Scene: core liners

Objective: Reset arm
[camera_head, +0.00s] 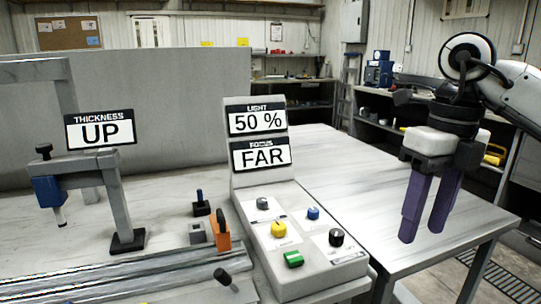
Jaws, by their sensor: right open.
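My right gripper (425,212) hangs above the right part of the table, with its two purple fingers pointing down. The fingers are apart with nothing between them. It touches nothing that I can see. My right arm comes in from the upper right. My left gripper is not in the head view.
A control box (300,250) with coloured knobs stands left of the gripper, under signs reading "50 %" and "FAR". A grey stand with a blue probe (47,192) is at the left, near a sign (100,131) reading "UP". The white table (345,185) is bare between box and gripper.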

